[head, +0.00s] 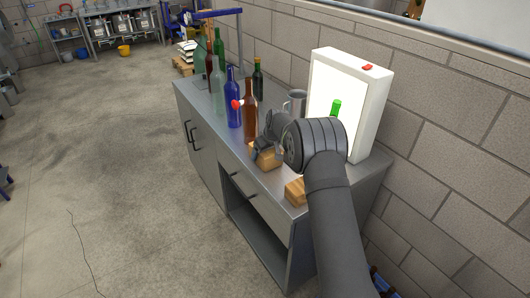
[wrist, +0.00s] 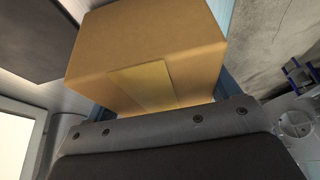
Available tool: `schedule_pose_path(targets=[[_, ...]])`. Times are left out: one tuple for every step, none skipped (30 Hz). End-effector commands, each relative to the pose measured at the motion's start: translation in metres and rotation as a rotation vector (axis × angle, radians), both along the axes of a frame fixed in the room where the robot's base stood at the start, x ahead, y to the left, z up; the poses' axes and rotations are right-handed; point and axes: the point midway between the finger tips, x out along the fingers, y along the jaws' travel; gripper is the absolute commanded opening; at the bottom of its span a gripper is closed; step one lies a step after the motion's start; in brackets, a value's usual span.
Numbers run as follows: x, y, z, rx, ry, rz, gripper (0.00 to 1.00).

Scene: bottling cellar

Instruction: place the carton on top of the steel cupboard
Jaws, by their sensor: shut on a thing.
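The steel cupboard (head: 207,160) is a long grey metal unit with a flat top, doors with dark handles, a drawer and an open lower shelf. My gripper (head: 263,149) is over its top, near the front edge, and is shut on a brown carton (head: 269,160). In the wrist view the carton (wrist: 150,50) fills the upper middle, with a paler tape strip on its near face. Whether the carton's underside touches the cupboard top cannot be told. My arm hides part of the top behind and to the right of the carton.
Several bottles, including a brown bottle (head: 250,112) and a blue bottle (head: 232,98), stand close left of the carton. A lit white panel (head: 374,110) with a green bottle stands behind. A light brown block (head: 294,190) lies nearer. Open floor (head: 100,180) is on the left.

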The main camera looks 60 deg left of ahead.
Motion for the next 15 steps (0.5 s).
schedule_pose_path(targets=[[0.0002,0.0003,0.0000,0.001,0.000,0.000,0.46],[0.0002,0.0003,-0.0009,0.001,0.000,0.000,0.46],[0.0002,0.0003,-0.0022,0.001,0.000,0.000,0.46],[0.0002,0.0003,-0.0030,0.001,0.000,0.000,0.46],[0.0000,-0.0001,-0.0034,0.000,0.000,0.000,0.88],[0.0000,-0.0001,-0.0033,0.000,0.000,0.000,0.95],[0.0000,-0.0001,-0.0033,0.000,0.000,0.000,1.00],[0.0000,-0.0001,-0.0033,0.000,0.000,0.000,1.00],[0.0000,-0.0001,-0.0033,-0.001,0.000,0.000,1.00],[0.0000,-0.0001,-0.0033,-0.001,0.000,0.000,1.00],[0.0000,-0.0001,-0.0033,-0.001,0.000,0.000,1.00],[0.0000,-0.0001,-0.0033,-0.001,0.000,0.000,1.00],[-0.0001,-0.0001,-0.0031,0.000,0.000,0.000,1.00],[0.0000,-0.0001,-0.0024,0.000,0.000,0.000,1.00],[0.0000,-0.0001,-0.0009,0.000,0.000,0.000,1.00]])
